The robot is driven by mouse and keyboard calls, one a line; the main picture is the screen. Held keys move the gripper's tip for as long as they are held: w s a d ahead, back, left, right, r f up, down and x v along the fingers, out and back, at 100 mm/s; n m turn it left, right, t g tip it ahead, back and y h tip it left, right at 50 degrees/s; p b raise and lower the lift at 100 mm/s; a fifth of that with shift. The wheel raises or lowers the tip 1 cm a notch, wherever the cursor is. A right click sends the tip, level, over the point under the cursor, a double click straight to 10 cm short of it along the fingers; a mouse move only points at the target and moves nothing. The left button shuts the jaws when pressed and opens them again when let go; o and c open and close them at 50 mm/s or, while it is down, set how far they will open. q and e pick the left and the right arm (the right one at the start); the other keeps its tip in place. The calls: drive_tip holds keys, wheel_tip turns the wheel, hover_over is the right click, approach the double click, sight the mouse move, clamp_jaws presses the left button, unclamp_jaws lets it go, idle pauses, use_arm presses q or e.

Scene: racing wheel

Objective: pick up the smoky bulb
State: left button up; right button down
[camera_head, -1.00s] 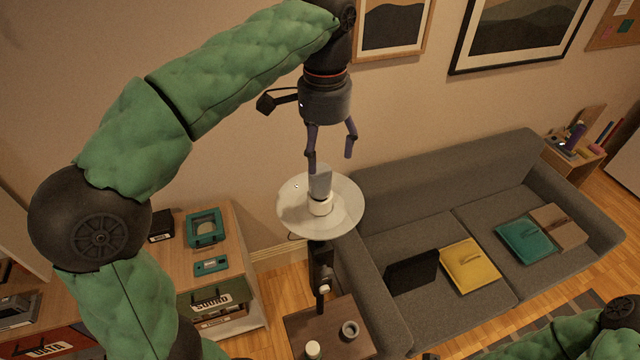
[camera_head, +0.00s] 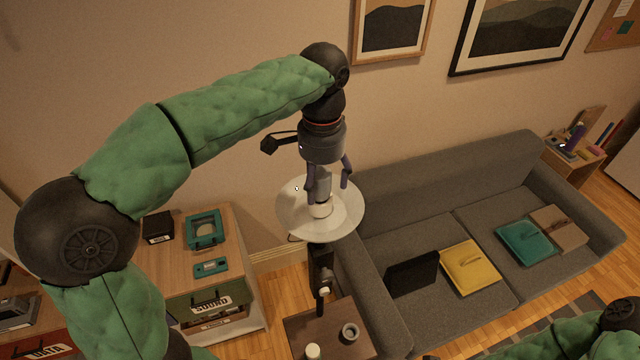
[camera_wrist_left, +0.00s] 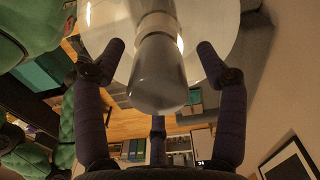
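The smoky bulb (camera_head: 322,187) is a grey, rounded cylinder. It stands upright in a white socket at the middle of a pale round lamp shade (camera_head: 291,214). In the left wrist view the bulb (camera_wrist_left: 158,80) fills the upper middle, its free end towards the camera. My left gripper (camera_head: 327,187) points down over the lamp, its fingers spread around the bulb. In the left wrist view its fingers (camera_wrist_left: 160,50) are apart, with gaps on both sides of the bulb. My right gripper is not in view; only part of that arm shows at lower right.
A grey sofa (camera_head: 440,190) with cushions stands right of the lamp. A small dark side table (camera_head: 325,322) holding a grey cup (camera_head: 350,331) is below the lamp. A wooden cabinet (camera_head: 232,235) stands to the left. The wall is close behind the lamp.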

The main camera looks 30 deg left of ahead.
use_arm(q)
drive_tip(key=c, duration=1)
drive_tip(key=shift+c, duration=0.2)
drive_tip(key=shift+r, duration=0.1)
